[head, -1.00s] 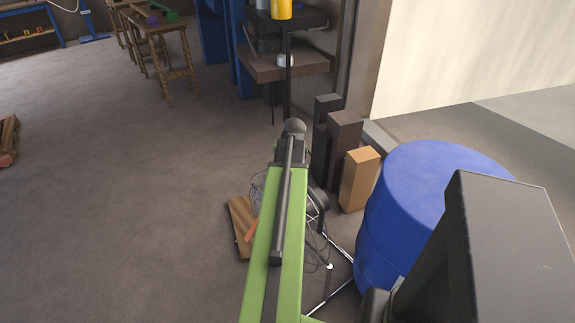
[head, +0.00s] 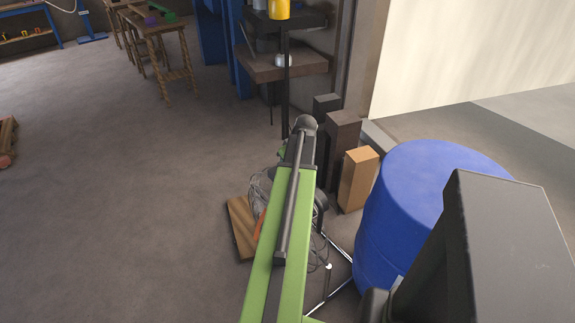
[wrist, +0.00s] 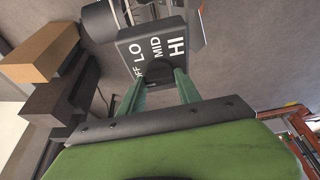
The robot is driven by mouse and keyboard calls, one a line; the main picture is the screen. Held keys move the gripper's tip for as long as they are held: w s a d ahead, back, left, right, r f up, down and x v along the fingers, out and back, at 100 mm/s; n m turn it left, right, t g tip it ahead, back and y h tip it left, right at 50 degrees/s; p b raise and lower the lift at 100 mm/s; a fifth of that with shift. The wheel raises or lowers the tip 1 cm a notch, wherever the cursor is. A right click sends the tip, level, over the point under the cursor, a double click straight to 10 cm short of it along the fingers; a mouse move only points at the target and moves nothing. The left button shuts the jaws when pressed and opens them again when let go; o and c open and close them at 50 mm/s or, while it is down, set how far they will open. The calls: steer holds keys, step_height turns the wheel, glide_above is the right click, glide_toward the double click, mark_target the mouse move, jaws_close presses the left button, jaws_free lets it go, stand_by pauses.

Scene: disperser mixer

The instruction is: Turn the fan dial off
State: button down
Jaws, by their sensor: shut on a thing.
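The fan's dark control box (wrist: 158,48) shows in the wrist view, lettered LO, MID, HI and a partly hidden word ending in FF. A round black dial (wrist: 158,72) sits on its lower part. My gripper (wrist: 159,78) has its two green fingers on either side of the dial, shut on it. I cannot tell which setting the dial points to. In the head view, my arm hides the dial and my gripper. Wire parts of the fan (head: 259,186) show beside the arm, near a wooden board (head: 240,222) on the floor.
A blue barrel (head: 400,215) stands close to the right of my arm. A tan block (head: 357,180) and dark blocks (head: 341,140) stand near the wall. A drill-press-like stand (head: 283,65) is behind.

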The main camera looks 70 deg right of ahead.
steer(key=shift+s, duration=0.15)
steer(key=c, duration=0.8)
jaws_free()
steer(key=shift+c, duration=0.2)
steer(key=shift+r, duration=0.1)
steer(key=p+v, duration=1.6)
steer(key=v, duration=0.1)
steer(key=shift+r, duration=0.1)
